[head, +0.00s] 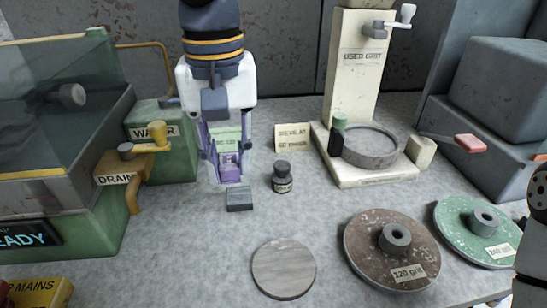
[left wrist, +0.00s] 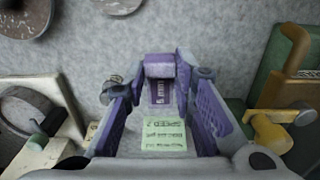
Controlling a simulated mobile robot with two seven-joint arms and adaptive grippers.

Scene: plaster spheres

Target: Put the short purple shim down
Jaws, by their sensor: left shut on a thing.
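My left gripper (head: 229,172) points down over the bench, its purple fingers shut on the short purple shim (head: 229,162). A green card with writing (head: 228,138) shows between the fingers, and also in the left wrist view (left wrist: 163,134). I cannot tell whether the shim touches the bench. My right gripper is not in view; only part of an arm shows at the right edge.
A grey block (head: 239,199) lies just in front of the gripper, with a small dark jar (head: 282,177) to its right. The water and drain valves (head: 150,147) are on the left. A grit stand (head: 352,110), a pale disc (head: 284,270) and grit discs (head: 370,270) occupy the right and front.

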